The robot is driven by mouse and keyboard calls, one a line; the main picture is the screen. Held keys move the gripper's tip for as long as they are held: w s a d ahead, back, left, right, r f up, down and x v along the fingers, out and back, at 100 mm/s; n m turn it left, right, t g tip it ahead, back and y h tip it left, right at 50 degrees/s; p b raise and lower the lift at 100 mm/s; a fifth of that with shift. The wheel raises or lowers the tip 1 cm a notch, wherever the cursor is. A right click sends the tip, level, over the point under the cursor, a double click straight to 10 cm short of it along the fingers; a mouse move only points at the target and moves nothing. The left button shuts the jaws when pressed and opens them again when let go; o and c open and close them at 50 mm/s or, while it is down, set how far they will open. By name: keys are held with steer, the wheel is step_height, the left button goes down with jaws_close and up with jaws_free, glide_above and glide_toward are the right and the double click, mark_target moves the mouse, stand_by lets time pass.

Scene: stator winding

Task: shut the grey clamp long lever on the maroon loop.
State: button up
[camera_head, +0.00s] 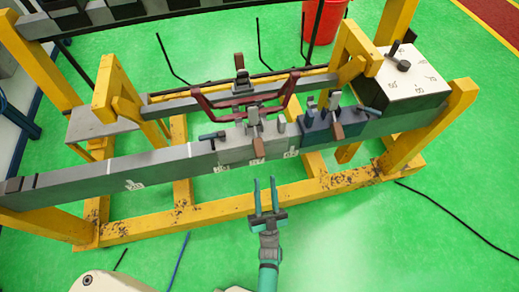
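The maroon loop (212,116) lies along the upper side of the stand, its near side passing over the grey clamp (232,152). The grey clamp sits on the front grey beam. A dark lever (211,136) sticks out at its left end, and an upright piece with a brown tip (258,148) stands at its middle. I cannot tell for sure which is the long lever, or whether it presses on the loop. My gripper (266,184) has two teal fingers with a gap between them, pointing up the picture. It is open and empty, apart from the clamp and below it in the picture.
A blue clamp (316,137) sits on the beam to the right. A white box with a dark knob (420,84) stands further right. Yellow posts (407,135) and a low yellow frame (320,189) surround the beam. Green floor in front is mostly clear, with a black cable (455,228).

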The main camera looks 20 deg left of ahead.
mark_target(259, 150)
steer(key=shift+y, duration=0.6)
steer(key=x, duration=1.2)
steer(key=shift+w+a+f, duration=0.1)
steer(key=shift+a+f, duration=0.15)
steer(key=shift+a, duration=0.1)
jaws_close()
